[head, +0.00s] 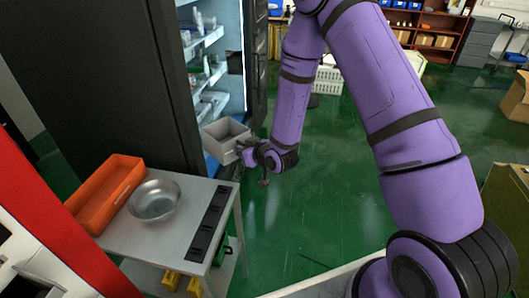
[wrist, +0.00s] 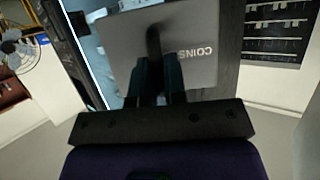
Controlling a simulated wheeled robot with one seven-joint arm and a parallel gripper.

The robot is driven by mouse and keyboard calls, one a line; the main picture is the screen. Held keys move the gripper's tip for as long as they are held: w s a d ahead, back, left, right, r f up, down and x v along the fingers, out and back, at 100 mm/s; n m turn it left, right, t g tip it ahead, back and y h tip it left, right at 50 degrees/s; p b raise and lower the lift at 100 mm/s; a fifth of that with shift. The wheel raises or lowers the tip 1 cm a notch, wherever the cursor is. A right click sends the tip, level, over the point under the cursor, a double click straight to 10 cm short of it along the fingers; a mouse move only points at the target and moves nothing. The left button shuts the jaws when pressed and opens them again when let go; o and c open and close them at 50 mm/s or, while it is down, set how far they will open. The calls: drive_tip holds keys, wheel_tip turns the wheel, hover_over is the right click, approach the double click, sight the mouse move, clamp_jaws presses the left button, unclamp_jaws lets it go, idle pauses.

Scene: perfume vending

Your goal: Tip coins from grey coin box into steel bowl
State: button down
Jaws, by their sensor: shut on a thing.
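The grey coin box (head: 224,135) is held in the air at the vending cabinet's open front, right of and above the trolley. Its open top shows in the head view and it looks about upright. In the wrist view its grey face with the word COINS (wrist: 192,55) fills the upper middle. My gripper (head: 247,151) is shut on the box's near side; its dark fingers also show in the wrist view (wrist: 159,75). Whether coins lie inside cannot be told. The steel bowl (head: 154,201) stands on the trolley top, left of and below the box, and looks empty.
An orange tray (head: 107,192) lies left of the bowl on the trolley (head: 178,235). A dark slotted strip (head: 207,222) lies along the trolley's right edge. The dark cabinet (head: 95,75) with lit shelves stands behind.

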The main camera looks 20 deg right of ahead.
drive_tip(key=s+a+r+n+g+y, duration=0.1)
drive_tip(key=a+r+n+g+y, duration=0.25)
drive_tip(key=a, duration=0.65)
drive_tip(key=s+a+r+n+g+y, duration=0.2)
drive_tip(key=a+r+n+g+y, duration=0.15)
drive_tip(key=a, duration=0.55)
drive_tip(key=s+a+f+n+t, duration=0.1)
drive_tip(key=s+f+n+t, duration=0.1)
drive_tip(key=n+t, duration=0.3)
drive_tip(key=s+a+f+n+t, duration=0.2)
drive_tip(key=n+t, duration=0.3)
drive_tip(key=n, duration=0.9)
drive_tip(key=shift+s+a+f, duration=0.3)
drive_tip(key=shift+s+f, duration=0.05)
drive_tip(key=shift+s, duration=0.2)
